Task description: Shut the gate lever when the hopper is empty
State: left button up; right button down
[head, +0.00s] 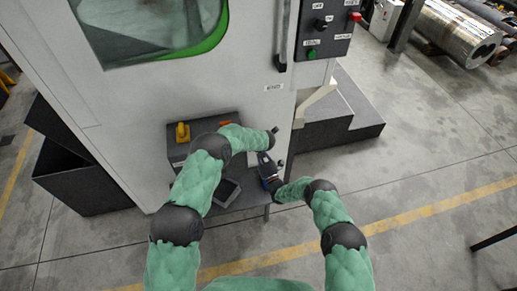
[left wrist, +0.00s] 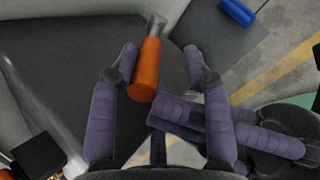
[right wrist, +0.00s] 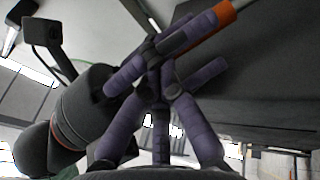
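An orange cylindrical grip (left wrist: 146,72) with a bare metal tip shows in the left wrist view, above a dark grey surface. I cannot be sure that it is the gate lever. My left gripper (left wrist: 162,62) is open, with its purple fingers on both sides of the grip. In the right wrist view my right gripper (right wrist: 160,68) has its purple fingers drawn together. An orange cylinder (right wrist: 214,25) lies just beyond them, and I see nothing clearly held.
A white machine (head: 120,100) with a green-edged window fills the left. A control panel (head: 328,28) with buttons is at the top. A yellow part (head: 182,132) sits near my left arm.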

pick_arm(q)
jog(key=v, duration=0.9)
pick_arm(e)
jog(key=w+r+g, duration=0.1)
jog(key=w+a+r+g+h+p, duration=0.1)
jog(key=shift+w+r+m+h, duration=0.3)
jog(key=shift+w+m, duration=0.1)
jog(key=shift+w+a+b, duration=0.15)
jog(key=shift+w+b, duration=0.35)
jog(key=shift+b, duration=0.05)
pick_arm(q)
jog(key=s+a+f+m+g+h, duration=0.1)
jog(key=s+f+m, duration=0.3)
jog(key=s+m, duration=0.6)
jog(key=s+a+f+m+g+h, duration=0.2)
jog(key=s+m, duration=0.8)
jog(key=s, duration=0.7)
jog(key=s+a+f+m+g+h, duration=0.2)
jog(key=s+f+m, duration=0.4)
jog(key=s+m, duration=0.4)
jog(key=shift+s+m+g+h, duration=0.3)
jog(key=shift+s+g+h, duration=0.35)
jog(key=shift+s, duration=1.4)
pick_arm(e)
jog(key=shift+w+r, duration=0.15)
jog(key=shift+r, duration=0.3)
